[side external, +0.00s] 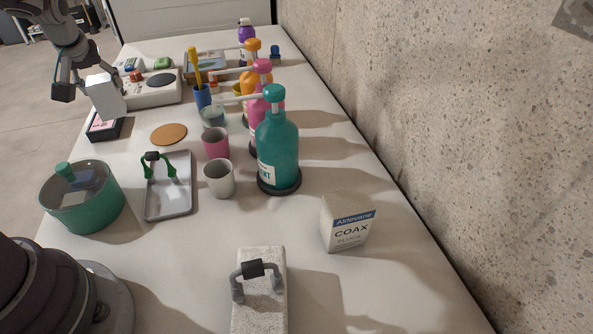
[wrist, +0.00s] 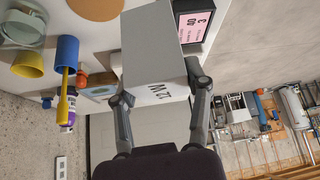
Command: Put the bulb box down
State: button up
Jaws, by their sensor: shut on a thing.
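The bulb box is a pale grey-white carton (side external: 105,98) with "12 W" print on one face. In the wrist view the box (wrist: 152,45) fills the upper middle, between the two fingers. My gripper (side external: 84,88) is shut on it at the far left end of the table. In the wrist view my gripper's fingers (wrist: 164,92) press on opposite sides of the box. The box appears held above the table, in front of or over a dark case with a pink label (side external: 104,127); the exact gap cannot be told.
A white device with a dark round plate (side external: 160,82) stands right behind the box. A cork disc (side external: 168,134), green pot (side external: 82,196), metal tray (side external: 168,198), cups (side external: 215,143) and pump bottles (side external: 278,150) stand nearer. A COAX carton (side external: 347,222) stands at right, with clear table around it.

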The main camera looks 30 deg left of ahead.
jog(key=w+d+r+m+t+h, duration=0.15)
jog(key=d+r+m+h, duration=0.25)
jog(key=d+r+m, duration=0.55)
jog(key=w+d+r+m+t+h, duration=0.15)
jog(key=d+m+h, duration=0.35)
jog(key=d, duration=1)
jog(key=w+d+f+m+g, duration=0.15)
jog(key=d+m, duration=0.25)
jog(key=d, duration=0.7)
jog(key=s+d+f+m+g+h, duration=0.1)
jog(key=s+d+f+m+g, duration=0.2)
jog(key=d, duration=0.5)
jog(key=s+d+f+m+h, duration=0.1)
jog(key=s+d+f+m, duration=0.3)
jog(key=d, duration=0.3)
jog(key=s+d+f+m+g+h, duration=0.1)
jog(key=s+d+f+m+g, duration=0.15)
jog(key=s+d, duration=0.45)
jog(key=shift+m, duration=0.5)
jog(key=f, duration=0.3)
jog(key=d+f, duration=0.1)
jog(key=f, duration=0.5)
jog(key=shift+w+d+f, duration=0.2)
jog(key=shift+w+d, duration=0.1)
jog(key=shift+w, duration=0.1)
